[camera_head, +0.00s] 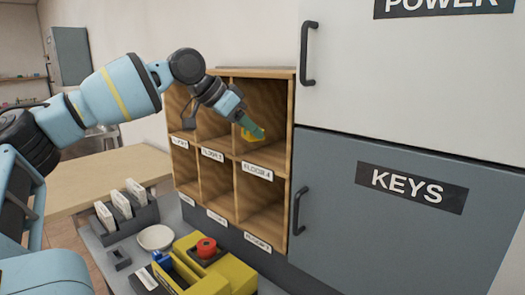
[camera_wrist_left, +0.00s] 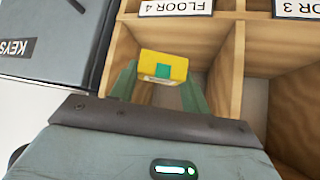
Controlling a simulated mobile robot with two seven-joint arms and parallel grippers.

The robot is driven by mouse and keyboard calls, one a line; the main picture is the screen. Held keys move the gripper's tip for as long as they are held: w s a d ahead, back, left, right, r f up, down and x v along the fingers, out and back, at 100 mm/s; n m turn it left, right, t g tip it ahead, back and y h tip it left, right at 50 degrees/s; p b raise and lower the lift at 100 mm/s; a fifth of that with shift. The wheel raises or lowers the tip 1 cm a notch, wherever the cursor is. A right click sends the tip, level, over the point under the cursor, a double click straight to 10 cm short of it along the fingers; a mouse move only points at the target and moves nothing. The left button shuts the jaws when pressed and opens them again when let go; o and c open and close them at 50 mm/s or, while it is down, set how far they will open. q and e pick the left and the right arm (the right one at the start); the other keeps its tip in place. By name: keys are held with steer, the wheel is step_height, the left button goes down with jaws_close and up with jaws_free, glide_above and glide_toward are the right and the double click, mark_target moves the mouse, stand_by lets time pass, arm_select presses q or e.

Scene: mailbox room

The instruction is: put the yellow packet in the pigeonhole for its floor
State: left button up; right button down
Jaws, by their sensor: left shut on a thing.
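The yellow packet (camera_head: 252,136) is in my left gripper (camera_head: 254,131), in the upper right opening of the wooden pigeonhole unit (camera_head: 291,120). The label under that opening reads FLOOR 4 (camera_head: 258,171). In the left wrist view the packet (camera_wrist_left: 164,58) shows a green square and sits between the green fingertips (camera_wrist_left: 160,90) of my left gripper, with the compartment's wooden walls around it. The FLOOR 4 label (camera_wrist_left: 176,7) is at the top there. I cannot tell whether the packet touches the compartment floor. My right gripper is not in view.
A grey cabinet marked KEYS (camera_head: 420,190) with a handle (camera_head: 299,210) stands close on the right. Below are a white bowl (camera_head: 155,237), a yellow device with a red knob (camera_head: 206,248) and a rack of white cards (camera_head: 122,203).

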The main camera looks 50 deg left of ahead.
arm_select(q)
steer(key=w, duration=0.2)
steer(key=w+f, duration=0.1)
steer(key=w, duration=0.1)
steer(key=shift+w+a, duration=0.2)
steer(key=shift+w, duration=0.1)
steer(key=shift+f, duration=0.5)
step_height(320, 180, down, 4)
steer(key=shift+s+r, duration=0.1)
steer(key=shift+w+f+p, duration=0.25)
steer(key=shift+f+p, duration=0.1)
steer(key=shift+f, duration=0.25)
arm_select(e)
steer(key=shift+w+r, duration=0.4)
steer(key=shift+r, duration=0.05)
arm_select(q)
steer(key=shift+f, duration=0.1)
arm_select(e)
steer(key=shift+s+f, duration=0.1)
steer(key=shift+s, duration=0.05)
arm_select(q)
steer(key=o, duration=1.1)
steer(key=shift+c, duration=0.2)
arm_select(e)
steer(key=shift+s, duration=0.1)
